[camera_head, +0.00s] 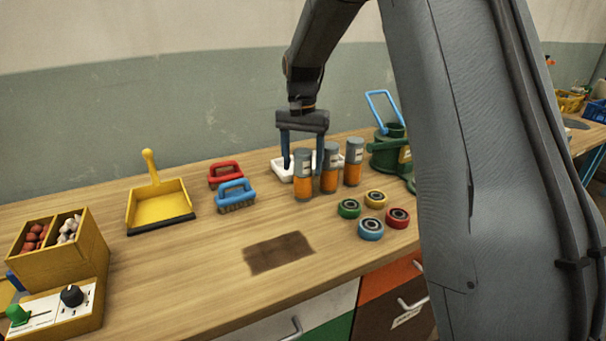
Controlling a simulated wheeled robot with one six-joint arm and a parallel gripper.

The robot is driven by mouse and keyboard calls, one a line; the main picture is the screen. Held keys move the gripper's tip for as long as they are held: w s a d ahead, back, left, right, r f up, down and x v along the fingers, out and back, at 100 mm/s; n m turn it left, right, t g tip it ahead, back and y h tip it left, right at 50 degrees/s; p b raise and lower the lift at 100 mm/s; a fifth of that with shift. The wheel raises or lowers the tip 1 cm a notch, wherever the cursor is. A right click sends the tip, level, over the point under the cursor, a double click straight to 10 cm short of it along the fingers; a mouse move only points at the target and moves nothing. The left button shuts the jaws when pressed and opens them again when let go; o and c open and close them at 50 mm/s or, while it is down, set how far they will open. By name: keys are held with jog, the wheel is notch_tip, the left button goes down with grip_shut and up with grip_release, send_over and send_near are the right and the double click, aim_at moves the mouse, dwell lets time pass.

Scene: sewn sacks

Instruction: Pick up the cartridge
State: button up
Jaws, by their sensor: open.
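Three upright cartridges, grey on top and orange below, stand in a row on the wooden bench: a left one (303,184), a middle one (329,178) and a right one (353,168). My gripper (303,169) points down with its two blue fingers apart. In the picture, the fingers lie on either side of the left cartridge's upper part. I cannot tell whether they are around it or behind it. No cartridge is visibly held. A white tray (280,173) is partly hidden behind the cartridges and fingers.
Several ringed discs (370,229) lie in front of the cartridges. A green can with a blue handle (379,97) stands right, partly behind my arm. Red (225,169) and blue (235,189) brushes and a yellow dustpan (158,202) lie left. The front middle is clear around a dark patch (279,253).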

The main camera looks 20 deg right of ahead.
aim_at(303, 172)
jog(key=shift+f+p, duration=0.3)
jog(key=shift+f, duration=1.3)
jog(key=c, duration=1.4)
jog(key=shift+r, duration=0.15)
